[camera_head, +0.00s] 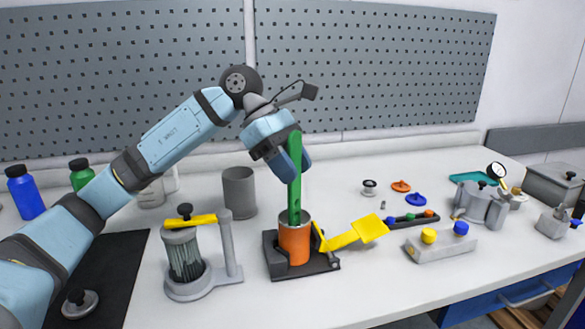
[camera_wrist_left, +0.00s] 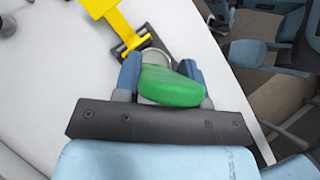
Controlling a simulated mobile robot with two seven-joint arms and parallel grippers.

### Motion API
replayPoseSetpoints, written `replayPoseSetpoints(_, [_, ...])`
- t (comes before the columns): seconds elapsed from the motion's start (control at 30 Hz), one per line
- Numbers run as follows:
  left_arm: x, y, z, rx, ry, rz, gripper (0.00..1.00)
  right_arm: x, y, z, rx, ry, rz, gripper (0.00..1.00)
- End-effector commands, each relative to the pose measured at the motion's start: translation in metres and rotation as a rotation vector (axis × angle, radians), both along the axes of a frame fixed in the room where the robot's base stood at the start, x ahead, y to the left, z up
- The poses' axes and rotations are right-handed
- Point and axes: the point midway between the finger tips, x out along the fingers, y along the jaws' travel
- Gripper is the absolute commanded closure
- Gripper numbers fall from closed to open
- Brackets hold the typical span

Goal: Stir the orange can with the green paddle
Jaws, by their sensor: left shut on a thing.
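The orange can (camera_head: 294,244) stands upright in a black holder (camera_head: 322,265) near the middle of the table. The green paddle (camera_head: 295,180) is upright with its lower end inside the can's mouth; that end is hidden by the can wall. My left gripper (camera_head: 291,160) is above the can and shut on the upper part of the paddle. In the left wrist view the paddle's green top (camera_wrist_left: 172,88) lies between the blue fingers of the left gripper (camera_wrist_left: 165,80), with the can's rim partly visible behind it. My right gripper is not in view.
A grey stirrer stand with a glass jar (camera_head: 186,255) is to the left, and a grey cup (camera_head: 239,190) behind. A block with coloured knobs (camera_head: 441,245) stands to the right.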

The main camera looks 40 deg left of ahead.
Motion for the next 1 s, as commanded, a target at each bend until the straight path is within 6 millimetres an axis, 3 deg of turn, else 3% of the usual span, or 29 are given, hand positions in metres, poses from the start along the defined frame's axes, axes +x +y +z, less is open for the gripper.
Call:
replayPoseSetpoints(0.1, [0.0,0.0,0.017,0.0,-0.001,-0.001,0.86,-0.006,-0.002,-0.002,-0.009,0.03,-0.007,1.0])
replayPoseSetpoints(1.0, [0.0,0.0,0.1,0.0,0.0,0.0,0.86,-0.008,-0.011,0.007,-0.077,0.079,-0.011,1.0])
